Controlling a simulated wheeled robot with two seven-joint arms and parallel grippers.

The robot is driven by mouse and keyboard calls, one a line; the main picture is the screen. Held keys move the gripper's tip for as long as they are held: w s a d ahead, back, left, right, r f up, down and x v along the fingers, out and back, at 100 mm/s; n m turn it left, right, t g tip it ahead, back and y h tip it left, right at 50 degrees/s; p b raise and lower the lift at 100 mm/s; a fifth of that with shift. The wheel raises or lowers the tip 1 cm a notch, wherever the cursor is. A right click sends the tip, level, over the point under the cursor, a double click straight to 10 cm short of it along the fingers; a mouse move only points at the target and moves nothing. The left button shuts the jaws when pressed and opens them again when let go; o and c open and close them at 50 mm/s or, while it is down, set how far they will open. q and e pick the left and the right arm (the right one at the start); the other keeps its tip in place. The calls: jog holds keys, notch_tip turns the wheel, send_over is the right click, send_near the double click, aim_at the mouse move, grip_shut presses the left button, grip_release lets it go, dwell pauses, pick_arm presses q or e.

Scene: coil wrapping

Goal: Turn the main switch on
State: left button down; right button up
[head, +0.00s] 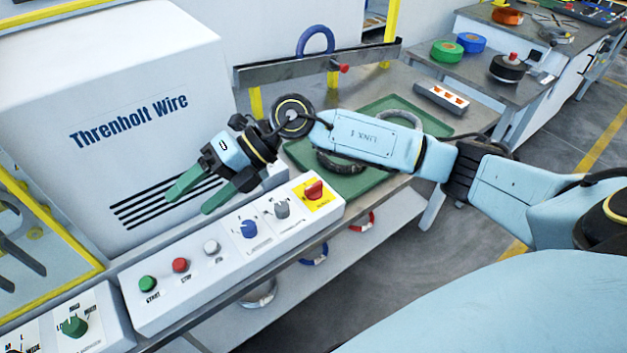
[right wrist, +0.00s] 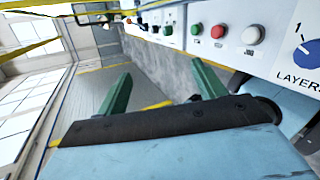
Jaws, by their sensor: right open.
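A white control panel (head: 225,268) runs along the front of the machine. At its right end a red rotary knob (head: 314,189) sits on a yellow plate and looks like the main switch; its lettering is too small to read. My right gripper (head: 189,198) is open and empty, its green fingers above and behind the panel's middle, left of the red knob and apart from it. In the right wrist view the open fingers (right wrist: 161,70) point toward the floor and wall, with panel buttons at upper right; the red knob does not show there. My left gripper is out of view.
The panel also carries a green button (head: 148,284), a red button (head: 181,265), a white button (head: 211,247), a blue knob (head: 249,229) and a grey knob (head: 282,209). The white machine housing (head: 110,70) stands behind. A green mat (head: 300,152) lies beyond the arm.

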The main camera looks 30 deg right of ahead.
jog(key=w+d+f+h, duration=0.3)
jog(key=d+h, duration=0.3)
jog(key=d, duration=0.5)
jog(key=m+h, duration=0.1)
jog(key=h, duration=0.6)
send_near(313, 185)
jog(key=shift+g, duration=0.3)
jog(key=f, duration=0.8)
jog(key=shift+w+d+f+b, duration=0.25)
jog(key=shift+f+b, duration=0.1)
jog(key=shift+b, duration=0.05)
jog(key=c, duration=1)
